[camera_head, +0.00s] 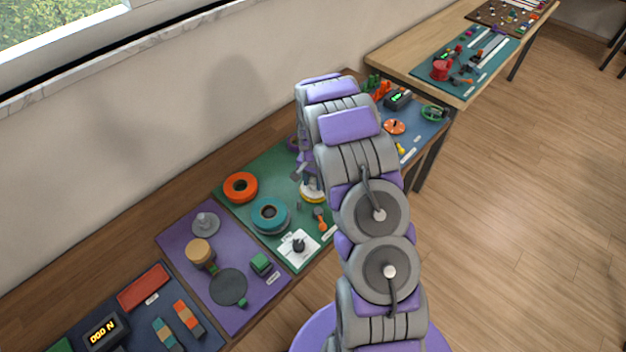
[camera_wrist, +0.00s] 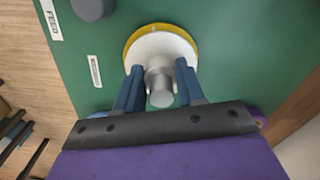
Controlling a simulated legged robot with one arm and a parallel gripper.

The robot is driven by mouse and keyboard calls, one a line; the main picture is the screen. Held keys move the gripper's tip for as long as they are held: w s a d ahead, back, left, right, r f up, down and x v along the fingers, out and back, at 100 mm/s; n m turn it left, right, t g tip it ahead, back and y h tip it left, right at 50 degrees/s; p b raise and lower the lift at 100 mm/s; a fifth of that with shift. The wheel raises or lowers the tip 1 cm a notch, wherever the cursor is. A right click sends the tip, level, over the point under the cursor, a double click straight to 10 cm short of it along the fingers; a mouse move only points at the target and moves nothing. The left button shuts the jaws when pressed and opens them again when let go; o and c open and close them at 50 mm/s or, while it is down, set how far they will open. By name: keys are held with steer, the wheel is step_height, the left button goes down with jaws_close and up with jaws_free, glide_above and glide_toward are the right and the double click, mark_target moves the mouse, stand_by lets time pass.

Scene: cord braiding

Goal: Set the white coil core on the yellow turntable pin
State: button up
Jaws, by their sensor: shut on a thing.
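The white coil core (camera_wrist: 160,43) shows in the wrist view as a white disc with a grey cylinder standing out of its middle. The yellow turntable (camera_wrist: 150,27) shows as a yellow rim around and behind the white disc. My gripper (camera_wrist: 159,76) has its two blue fingers on either side of the grey cylinder, shut on it. In the head view, the white core (camera_head: 312,185) shows small beside my arm, with yellow at its lower edge. The pin is hidden. I cannot tell whether the core rests on the turntable or hangs just above it.
On the green mat (camera_head: 262,170), an orange ring (camera_head: 240,187) and a teal spool (camera_head: 270,213) lie left of the turntable. A dark knob on a white plate (camera_head: 289,253) and an orange tool (camera_head: 320,217) lie nearer the front edge. My arm hides part of the bench.

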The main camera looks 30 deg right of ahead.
steer(key=shift+f, duration=0.35)
steer(key=o, duration=1.1)
steer(key=shift+c, duration=0.2)
steer(key=shift+r, duration=0.1)
steer(key=shift+r+p, duration=1)
steer(key=shift+r, duration=2.85)
